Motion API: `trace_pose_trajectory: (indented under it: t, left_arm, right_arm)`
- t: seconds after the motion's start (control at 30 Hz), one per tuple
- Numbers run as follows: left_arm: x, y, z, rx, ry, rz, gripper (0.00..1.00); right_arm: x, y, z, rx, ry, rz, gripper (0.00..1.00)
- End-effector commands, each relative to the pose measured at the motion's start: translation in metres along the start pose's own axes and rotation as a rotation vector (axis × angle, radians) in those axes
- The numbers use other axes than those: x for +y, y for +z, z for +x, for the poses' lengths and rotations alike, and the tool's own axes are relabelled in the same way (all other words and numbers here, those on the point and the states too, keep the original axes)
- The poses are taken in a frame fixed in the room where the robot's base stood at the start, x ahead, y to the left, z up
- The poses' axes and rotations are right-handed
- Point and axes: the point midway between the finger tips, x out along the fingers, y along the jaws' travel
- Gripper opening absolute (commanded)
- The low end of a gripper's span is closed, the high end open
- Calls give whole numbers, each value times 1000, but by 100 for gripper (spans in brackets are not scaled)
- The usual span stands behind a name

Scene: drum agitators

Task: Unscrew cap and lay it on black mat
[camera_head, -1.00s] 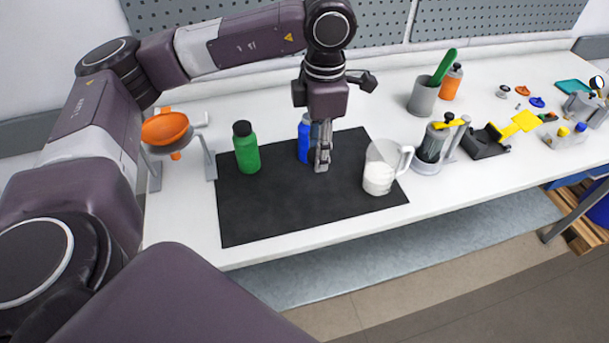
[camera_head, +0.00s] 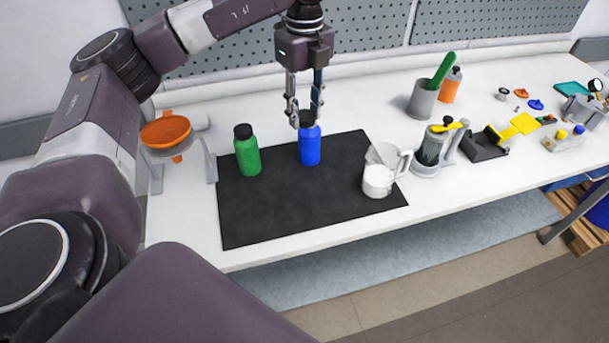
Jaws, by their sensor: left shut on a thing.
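A blue bottle (camera_head: 309,148) with a black cap (camera_head: 307,119) stands upright near the back of the black mat (camera_head: 290,208). My left gripper (camera_head: 304,111) points down from above with its fingers at the cap, shut on it. The cap still sits on the bottle's neck; I cannot tell how far it is turned. A green bottle (camera_head: 247,155) with its own black cap stands upright on the mat to the left. My right gripper is not in view.
A clear jug (camera_head: 379,178) with white contents stands at the mat's right edge. An orange bowl (camera_head: 166,131) on a grey stand is left of the mat. A grey cup (camera_head: 422,101) and a dark-filled container (camera_head: 433,148) stand right. The mat's front is clear.

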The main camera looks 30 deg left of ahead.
Motion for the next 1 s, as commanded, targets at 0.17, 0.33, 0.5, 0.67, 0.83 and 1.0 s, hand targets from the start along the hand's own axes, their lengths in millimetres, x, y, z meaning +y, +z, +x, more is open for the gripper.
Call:
trace_pose_trajectory:
  t: [0.17,0.33,0.5,0.67,0.83,1.0]
  left_arm:
    - [3,0,42,1,10,-1,3]
    - [3,-1,87,1,8,0,3]
    - [2,-1,126,1,7,1,3]
    - [2,0,145,0,3,0,3]
    - [2,-1,164,0,5,1,3]
    - [2,-1,187,0,4,2,3]
  right_arm:
    - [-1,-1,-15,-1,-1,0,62]
    - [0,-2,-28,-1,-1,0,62]
    - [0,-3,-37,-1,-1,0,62]
    - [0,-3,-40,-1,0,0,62]
    - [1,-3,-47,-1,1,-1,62]
    - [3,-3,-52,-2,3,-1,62]
